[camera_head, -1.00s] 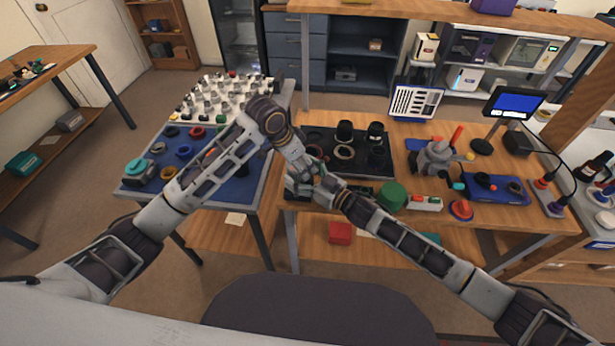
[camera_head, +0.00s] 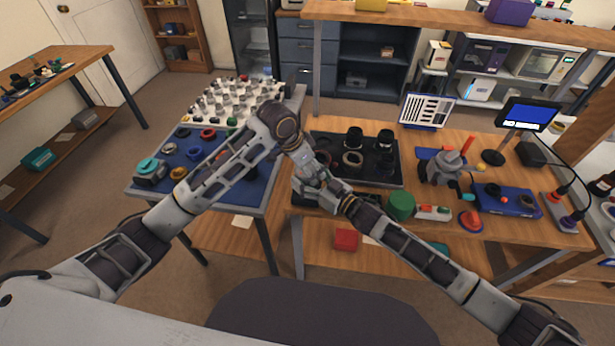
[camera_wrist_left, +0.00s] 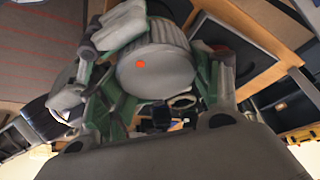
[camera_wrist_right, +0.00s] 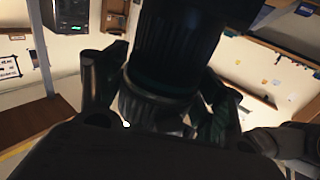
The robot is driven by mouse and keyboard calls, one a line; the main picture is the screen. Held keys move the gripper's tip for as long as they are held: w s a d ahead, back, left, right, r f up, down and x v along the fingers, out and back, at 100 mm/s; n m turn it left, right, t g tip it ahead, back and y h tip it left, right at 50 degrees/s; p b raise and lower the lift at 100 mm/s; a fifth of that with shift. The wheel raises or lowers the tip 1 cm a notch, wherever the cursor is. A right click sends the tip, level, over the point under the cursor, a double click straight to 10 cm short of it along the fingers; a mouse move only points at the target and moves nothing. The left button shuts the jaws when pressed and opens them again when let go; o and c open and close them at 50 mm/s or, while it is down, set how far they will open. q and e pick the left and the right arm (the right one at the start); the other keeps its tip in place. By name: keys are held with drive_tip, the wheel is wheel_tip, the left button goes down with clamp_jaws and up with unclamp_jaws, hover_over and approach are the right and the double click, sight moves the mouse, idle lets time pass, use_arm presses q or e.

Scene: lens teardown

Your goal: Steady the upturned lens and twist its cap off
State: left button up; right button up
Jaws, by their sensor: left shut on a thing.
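In the left wrist view a round grey cap-like part (camera_wrist_left: 160,72) with ribbed sides and a red dot sits between the fingers of my left gripper (camera_wrist_left: 155,95), which is shut on it. In the right wrist view a dark lens barrel (camera_wrist_right: 170,55) with a ribbed ring stands between the fingers of my right gripper (camera_wrist_right: 160,108). Whether those fingers press on it cannot be told. In the head view my left gripper (camera_head: 309,182) and right gripper (camera_head: 326,190) meet at the near left of the black tray (camera_head: 388,176). They hide most of the lens there.
Several dark lens parts (camera_head: 353,138) stand on the tray. A green round container (camera_head: 401,206), a red-topped part (camera_head: 470,219) and a grey device (camera_head: 442,168) are to the right on the wooden bench. A blue mat (camera_head: 232,192) with coloured rings is left.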

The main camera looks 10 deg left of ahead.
drive_tip(key=shift+o, duration=0.7)
drive_tip(key=shift+s+d, duration=0.1)
drive_tip(key=shift+d, duration=0.05)
drive_tip(key=v, duration=1.1)
drive_tip(key=shift+d, duration=0.3)
drive_tip(key=shift+s, duration=0.15)
use_arm(q)
drive_tip(key=o, duration=1.1)
drive_tip(key=shift+c, duration=0.2)
